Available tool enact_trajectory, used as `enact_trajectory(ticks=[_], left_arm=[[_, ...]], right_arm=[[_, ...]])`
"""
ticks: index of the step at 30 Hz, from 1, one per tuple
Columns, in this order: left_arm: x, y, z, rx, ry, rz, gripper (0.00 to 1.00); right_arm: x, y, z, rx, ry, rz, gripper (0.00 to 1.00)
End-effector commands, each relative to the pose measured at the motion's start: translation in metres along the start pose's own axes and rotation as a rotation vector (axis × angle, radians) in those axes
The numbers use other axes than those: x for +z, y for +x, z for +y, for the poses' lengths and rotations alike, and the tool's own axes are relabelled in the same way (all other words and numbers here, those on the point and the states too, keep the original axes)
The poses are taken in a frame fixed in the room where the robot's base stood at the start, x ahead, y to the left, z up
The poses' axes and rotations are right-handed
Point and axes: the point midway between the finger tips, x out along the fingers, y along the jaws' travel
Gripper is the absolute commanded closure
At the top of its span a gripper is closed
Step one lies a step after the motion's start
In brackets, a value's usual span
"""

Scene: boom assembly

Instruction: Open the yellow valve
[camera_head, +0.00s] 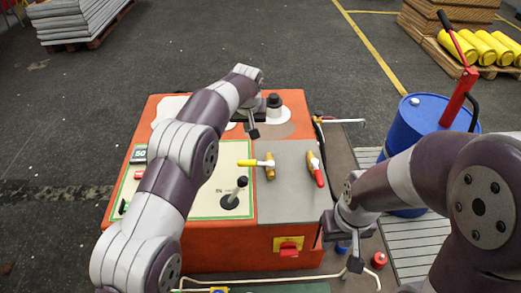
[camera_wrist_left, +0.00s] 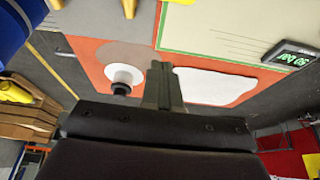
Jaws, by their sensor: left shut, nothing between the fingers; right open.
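The yellow valve (camera_head: 248,162) is on the grey plate in the middle of the orange machine top. Its yellow lever points left, crosswise to its brass body (camera_head: 270,168). My left gripper (camera_head: 253,132) is shut and empty, above the machine's far part, beyond the yellow valve and apart from it. In the left wrist view its closed fingers (camera_wrist_left: 163,88) point toward the orange top, and brass-yellow parts are cut off at the top edge. My right gripper (camera_head: 352,265) is open, low at the machine's front right, away from the valve; its fingertips are partly hard to make out.
A red-handled valve (camera_head: 319,176) sits right of the yellow one. A black-knobbed lever (camera_head: 242,182) stands on the panel to the left. A black cap on a white disc (camera_head: 276,116) is behind. A blue barrel (camera_head: 408,130) with a red pump stands at right.

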Motion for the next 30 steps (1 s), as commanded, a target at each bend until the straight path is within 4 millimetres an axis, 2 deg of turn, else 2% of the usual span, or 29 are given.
enact_trajectory(ticks=[1,10,13,17,27,29,30], left_arm=[[0.006,0.003,-0.002,-0.01,-0.017,-0.022,1.0],[0.006,0.003,-0.002,-0.009,-0.028,-0.022,1.0],[0.007,0.01,-0.002,-0.009,-0.028,-0.023,1.0],[0.008,0.032,-0.003,-0.009,-0.028,-0.023,1.0],[0.008,0.094,-0.003,-0.009,-0.027,-0.023,1.0],[0.008,0.104,-0.003,-0.009,-0.027,-0.023,1.0],[0.011,0.099,-0.003,-0.008,-0.026,-0.021,1.0]], right_arm=[[0.0,0.0,0.0,0.0,0.0,0.0,0.57],[0.0,0.001,0.0,0.0,0.0,0.0,0.57],[0.001,0.003,0.0,0.0,0.0,-0.001,0.57],[0.001,0.01,0.0,0.0,0.0,-0.001,0.57],[0.0,0.002,0.0,0.0,0.0,0.0,0.57],[0.0,0.001,0.0,0.0,0.0,0.0,0.57],[0.0,-0.001,0.0,0.0,0.0,0.0,0.57]])
